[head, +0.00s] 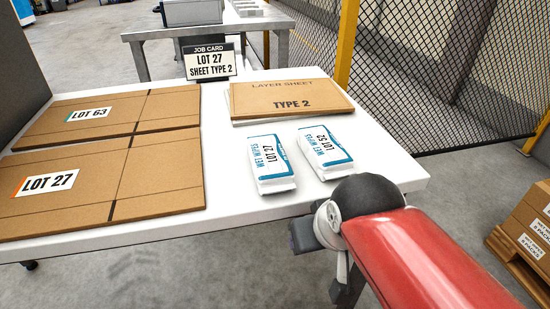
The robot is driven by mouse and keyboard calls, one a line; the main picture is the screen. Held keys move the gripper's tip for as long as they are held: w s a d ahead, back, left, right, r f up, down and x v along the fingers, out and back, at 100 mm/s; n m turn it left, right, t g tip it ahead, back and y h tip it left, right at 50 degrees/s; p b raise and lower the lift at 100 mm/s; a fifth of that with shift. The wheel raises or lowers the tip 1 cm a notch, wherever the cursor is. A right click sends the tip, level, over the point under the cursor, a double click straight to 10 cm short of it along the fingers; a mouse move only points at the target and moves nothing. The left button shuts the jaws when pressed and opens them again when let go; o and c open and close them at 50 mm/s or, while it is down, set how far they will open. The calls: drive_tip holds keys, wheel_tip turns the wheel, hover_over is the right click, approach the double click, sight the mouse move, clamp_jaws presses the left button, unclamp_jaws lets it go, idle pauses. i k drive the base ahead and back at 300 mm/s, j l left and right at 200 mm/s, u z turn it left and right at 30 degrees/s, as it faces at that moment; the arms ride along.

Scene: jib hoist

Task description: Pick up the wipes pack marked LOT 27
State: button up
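The wipes pack marked LOT 27 (271,164) is white with blue printing and lies flat on the white table (230,186), label up. A similar wipes pack (326,153), whose label seems to read LOT 52, lies just to its right with a narrow gap between them. My red arm comes in from the lower right. Its dark wrist end (342,225) is in front of the table's near edge, right of and nearer than both packs. My gripper's fingers cannot be made out clearly there. Nothing is seen touching either pack.
Flat cardboard marked LOT 63 (92,115) and LOT 27 (75,184) covers the table's left side. Layer sheets marked TYPE 2 (290,99) lie behind the packs. A job card (210,61) reads LOT 27, SHEET TYPE 2. A mesh fence (480,70) stands right.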

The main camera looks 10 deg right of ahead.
sight(269, 162)
drive_tip(key=k+j+z, duration=0.1)
drive_tip(key=z, duration=0.25)
drive_tip(key=k+z, duration=0.5)
drive_tip(key=z, duration=0.2)
